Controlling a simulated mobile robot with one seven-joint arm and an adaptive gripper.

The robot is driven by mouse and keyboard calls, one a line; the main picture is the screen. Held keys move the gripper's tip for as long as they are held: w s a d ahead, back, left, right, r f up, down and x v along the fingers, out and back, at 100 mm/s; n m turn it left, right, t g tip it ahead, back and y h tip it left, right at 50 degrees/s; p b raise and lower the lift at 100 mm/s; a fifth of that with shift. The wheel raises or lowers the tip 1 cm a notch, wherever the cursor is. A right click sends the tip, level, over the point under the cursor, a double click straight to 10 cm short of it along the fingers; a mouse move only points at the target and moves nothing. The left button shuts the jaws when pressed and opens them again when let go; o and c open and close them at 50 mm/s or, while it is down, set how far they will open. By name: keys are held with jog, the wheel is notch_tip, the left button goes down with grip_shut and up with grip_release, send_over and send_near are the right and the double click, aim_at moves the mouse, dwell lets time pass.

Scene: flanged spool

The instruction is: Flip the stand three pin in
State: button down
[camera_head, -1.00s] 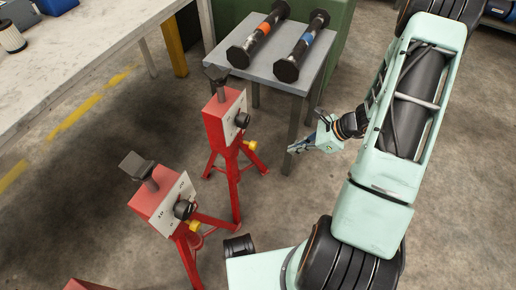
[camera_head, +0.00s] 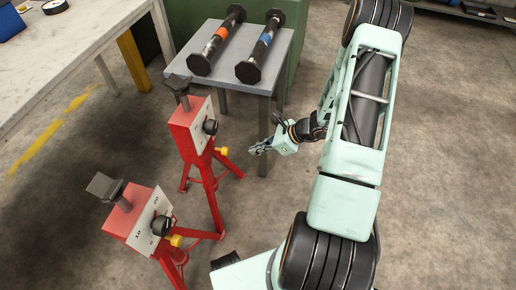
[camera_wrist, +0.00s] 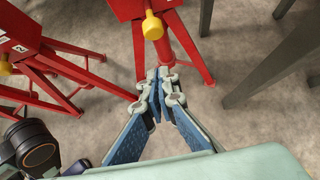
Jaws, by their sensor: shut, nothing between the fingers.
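Two red stands show in the head view: a farther one (camera_head: 190,128) and a nearer one (camera_head: 127,217). Each has a grey head on top, a pale front plate with a black knob, and a yellow pin on its side, the farther pin (camera_head: 221,151) and the nearer pin (camera_head: 176,240). I cannot tell which is stand three; the plate markings are too small. My gripper (camera_head: 255,150) is shut and empty, right of the farther stand and apart from it. In the wrist view, my fingertips (camera_wrist: 160,75) lie below a yellow pin (camera_wrist: 152,26) on a red stand.
A small grey table (camera_head: 262,83) behind holds two flanged spools, one with an orange band (camera_head: 219,37) and one with a blue band (camera_head: 261,48). A long workbench (camera_head: 75,62) stands at the left. The floor at the right is open.

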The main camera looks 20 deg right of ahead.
aim_at(226, 149)
jog(key=w+a+f+b, duration=0.1)
jog(key=w+a+f, duration=0.3)
jog(key=a, duration=0.2)
jog(key=shift+w+a+b, duration=0.3)
jog(key=shift+w+b, duration=0.05)
jog(key=w+a, duration=0.1)
jog(key=w+a+b, duration=0.1)
jog(key=shift+a+f, duration=0.1)
jog(key=shift+a, duration=0.25)
jog(key=shift+w+a, duration=0.1)
jog(key=shift+r, duration=0.2)
